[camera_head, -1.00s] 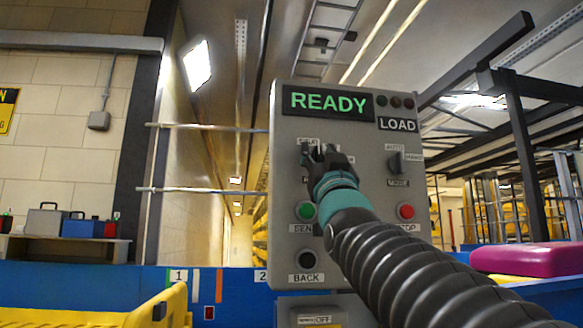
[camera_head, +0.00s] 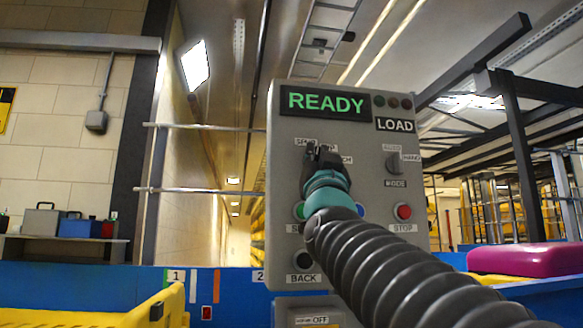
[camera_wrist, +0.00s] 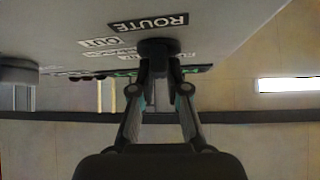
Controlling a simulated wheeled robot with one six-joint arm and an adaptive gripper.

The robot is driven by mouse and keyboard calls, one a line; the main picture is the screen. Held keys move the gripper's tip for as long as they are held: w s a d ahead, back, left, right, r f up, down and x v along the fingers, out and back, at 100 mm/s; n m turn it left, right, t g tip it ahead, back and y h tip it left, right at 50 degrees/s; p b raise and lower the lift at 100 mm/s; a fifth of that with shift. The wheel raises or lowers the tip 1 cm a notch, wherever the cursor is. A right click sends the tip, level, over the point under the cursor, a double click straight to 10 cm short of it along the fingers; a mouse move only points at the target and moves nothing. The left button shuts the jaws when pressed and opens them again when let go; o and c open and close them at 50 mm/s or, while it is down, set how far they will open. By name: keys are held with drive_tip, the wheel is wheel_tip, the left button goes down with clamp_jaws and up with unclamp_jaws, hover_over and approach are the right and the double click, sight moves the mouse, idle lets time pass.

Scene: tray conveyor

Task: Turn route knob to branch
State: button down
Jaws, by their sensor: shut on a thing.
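The grey control panel (camera_head: 283,130) stands in front of me in the head view, with a green READY display (camera_head: 326,102) and a LOAD label (camera_head: 394,125). My gripper (camera_head: 324,158) is at the panel's upper left and hides the route knob there. In the wrist view my gripper (camera_wrist: 158,70) has its two fingers shut on the dark round route knob (camera_wrist: 158,46). The knob's pointer direction cannot be made out.
The mode knob (camera_head: 395,163) is right of my gripper, with the red STOP button (camera_head: 403,211) below it. The green button (camera_head: 299,211) is partly covered by my arm. The BACK button (camera_head: 303,260) is lower left. A magenta item (camera_head: 520,258) lies at the right.

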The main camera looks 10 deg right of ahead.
drive_tip(key=m+g+h, duration=0.1)
drive_tip(key=m+h, duration=0.2)
drive_tip(key=m, duration=0.1)
drive_tip(key=m+g+h, duration=0.2)
drive_tip(key=m+h, duration=0.2)
drive_tip(key=shift+m+p, duration=0.3)
drive_tip(key=shift+p, duration=0.05)
drive_tip(key=m+g+h, duration=0.1)
drive_tip(key=m+g, duration=0.1)
drive_tip(key=m+g+h, duration=0.1)
drive_tip(key=m+g, duration=0.1)
drive_tip(key=m, duration=0.1)
drive_tip(key=shift+m+h, duration=0.3)
drive_tip(key=shift+h, duration=0.1)
drive_tip(key=m+g, duration=0.2)
drive_tip(key=m, duration=0.1)
drive_tip(key=m+g, duration=0.3)
drive_tip(key=m, duration=0.1)
drive_tip(key=shift+d+f, duration=0.1)
drive_tip(key=shift+f, duration=0.1)
drive_tip(key=shift+g, duration=0.4)
drive_tip(key=c, duration=1.2)
unclamp_jaws()
drive_tip(key=shift+o, duration=0.2)
drive_tip(key=v, duration=1.2)
